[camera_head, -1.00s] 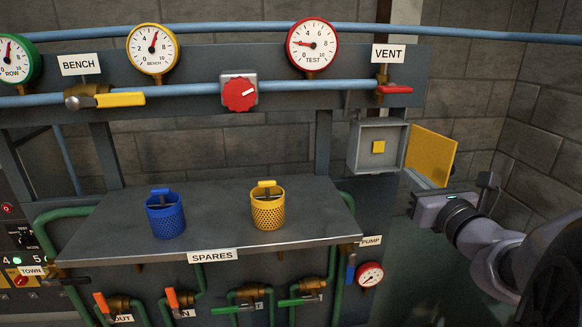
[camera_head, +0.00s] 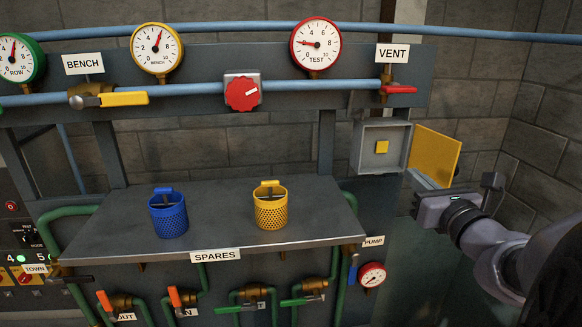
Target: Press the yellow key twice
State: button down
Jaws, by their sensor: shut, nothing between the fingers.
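The yellow key (camera_head: 382,147) is a small square button on the back plate of an open grey box (camera_head: 366,150) below the VENT label. The box's yellow door (camera_head: 436,157) stands swung open to the right. My gripper (camera_head: 420,181) is at the right, below the open door and to the lower right of the key, apart from it. It looks shut and empty, though its fingertips are small and partly hard to make out. Nothing covers the key in this view.
A grey SPARES shelf (camera_head: 110,228) carries a blue basket (camera_head: 169,215) and a yellow basket (camera_head: 270,208). A red-handled VENT valve (camera_head: 400,90) sits above the box. A PUMP gauge (camera_head: 372,275) is below it. The space in front of the box looks clear.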

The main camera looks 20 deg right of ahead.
aim_at(381, 147)
jog(key=l+z, duration=0.2)
jog(key=z, duration=0.2)
jog(key=i+l+z, duration=0.1)
jog(key=z, duration=0.3)
jog(key=i+l+z, duration=0.1)
jog(key=z, duration=0.3)
jog(key=l, duration=0.1)
